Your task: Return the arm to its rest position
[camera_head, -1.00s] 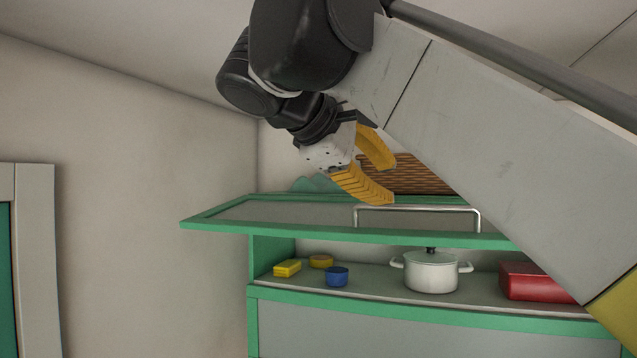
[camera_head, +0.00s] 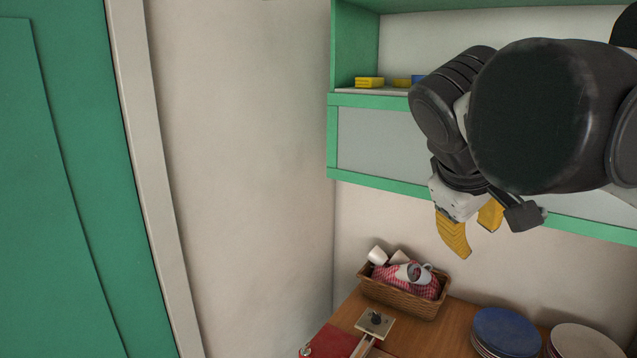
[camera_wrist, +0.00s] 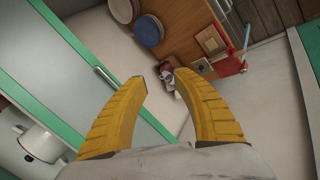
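My gripper (camera_head: 472,236) hangs in front of the green-framed wall shelf (camera_head: 352,181), with its yellow fingers pointing down above the counter. In the wrist view its two fingers (camera_wrist: 168,88) are spread apart with nothing between them, so it is open and empty. My wrist hides part of the shelf in the head view.
Below are a wicker basket (camera_head: 403,301) with mugs and a checked cloth, blue plates (camera_head: 507,330) and white plates (camera_head: 584,342) on the wooden counter (camera_head: 455,330). A white pot (camera_wrist: 42,142) stands on the shelf in the wrist view. A green door (camera_head: 60,200) is at left.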

